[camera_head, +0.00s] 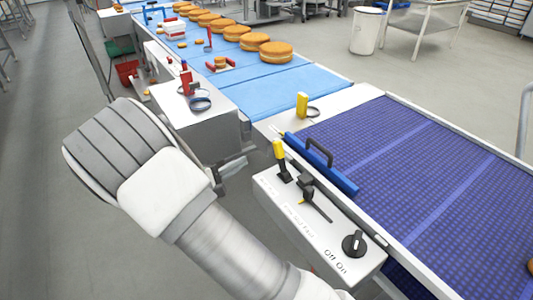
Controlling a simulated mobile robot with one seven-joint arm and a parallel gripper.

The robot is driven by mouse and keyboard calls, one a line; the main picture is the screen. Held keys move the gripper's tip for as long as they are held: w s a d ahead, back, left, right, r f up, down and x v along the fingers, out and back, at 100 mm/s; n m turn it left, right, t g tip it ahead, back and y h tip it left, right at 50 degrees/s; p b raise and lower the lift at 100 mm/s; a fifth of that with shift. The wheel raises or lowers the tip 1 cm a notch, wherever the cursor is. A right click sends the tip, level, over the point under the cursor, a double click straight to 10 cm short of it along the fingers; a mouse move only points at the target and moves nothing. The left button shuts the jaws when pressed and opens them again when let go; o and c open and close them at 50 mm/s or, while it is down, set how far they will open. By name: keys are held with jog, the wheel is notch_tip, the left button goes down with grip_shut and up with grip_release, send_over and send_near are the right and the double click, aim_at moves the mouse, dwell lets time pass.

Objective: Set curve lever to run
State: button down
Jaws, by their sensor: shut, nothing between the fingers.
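A white control box (315,240) is fixed along the near side of the purple belt. At its far end stands a black lever with a yellow grip (279,150), roughly upright. Beside it is a black slotted control with a small yellow pointer (302,201). A black rotary knob (353,243) sits at the near end by the words "Off On". The other lettering is too small to read, so I cannot tell which control is named curve or where run is.
The purple belt (400,170) lies right of the box, with a blue bar and black handle (320,160) along its edge. A second white box (205,120) with a red lever stands farther back. Buns (275,52) line the blue belt. Grey floor at left is mostly open.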

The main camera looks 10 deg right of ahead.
aim_at(281, 159)
jog(key=shift+a+f, duration=0.1)
jog(key=shift+a, duration=0.05)
jog(key=w+d, duration=0.1)
jog(key=d, duration=0.2)
jog(key=w+d, duration=0.1)
jog(key=d, duration=0.2)
jog(key=w+d+p, duration=0.1)
jog(key=d, duration=0.2)
jog(key=shift+r, duration=0.2)
dwell(0.3)
jog(key=shift+f+b, duration=0.1)
jog(key=shift+b, duration=0.35)
